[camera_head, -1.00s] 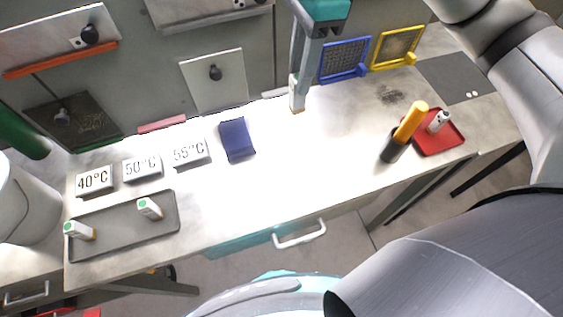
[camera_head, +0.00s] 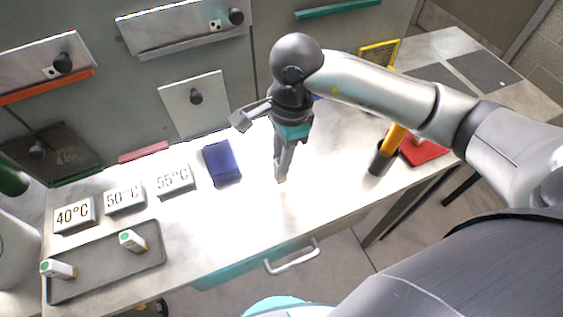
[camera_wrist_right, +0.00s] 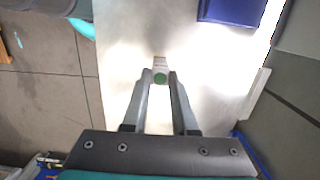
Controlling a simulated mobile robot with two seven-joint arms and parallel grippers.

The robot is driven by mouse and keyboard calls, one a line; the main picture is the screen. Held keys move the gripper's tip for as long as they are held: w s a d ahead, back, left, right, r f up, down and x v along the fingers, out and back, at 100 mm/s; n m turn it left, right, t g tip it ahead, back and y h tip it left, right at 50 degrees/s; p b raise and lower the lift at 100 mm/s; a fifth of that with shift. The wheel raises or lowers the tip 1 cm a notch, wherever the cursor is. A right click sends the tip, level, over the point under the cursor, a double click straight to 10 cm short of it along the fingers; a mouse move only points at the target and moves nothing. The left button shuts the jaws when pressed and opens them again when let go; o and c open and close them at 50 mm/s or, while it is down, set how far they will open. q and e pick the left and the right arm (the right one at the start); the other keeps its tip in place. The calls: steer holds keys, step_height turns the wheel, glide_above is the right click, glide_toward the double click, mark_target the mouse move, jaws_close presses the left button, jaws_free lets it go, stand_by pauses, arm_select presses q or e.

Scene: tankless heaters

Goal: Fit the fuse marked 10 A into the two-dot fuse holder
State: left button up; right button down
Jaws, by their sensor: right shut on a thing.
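My right gripper (camera_head: 281,176) points down over the middle of the bench. In the right wrist view its fingers (camera_wrist_right: 160,84) are shut on a small white fuse with a green end (camera_wrist_right: 160,66); its marking is unreadable. Two similar white fuses with green dots, a near one (camera_head: 57,269) and a far one (camera_head: 131,240), lie on the grey tray (camera_head: 100,284) at left. I cannot tell which is the two-dot holder. My left gripper is out of view.
Blocks marked 40°C (camera_head: 74,215), 50°C (camera_head: 124,197) and 55°C (camera_head: 174,180) stand behind the tray. A dark blue block (camera_head: 221,163) is left of my gripper. A black cup (camera_head: 381,160) with an orange handle and a red tray (camera_head: 425,152) are at right. The bench front is clear.

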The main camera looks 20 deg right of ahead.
steer(key=shift+f, duration=1.3)
steer(key=shift+f, duration=0.15)
steer(key=c, duration=0.7)
jaws_free()
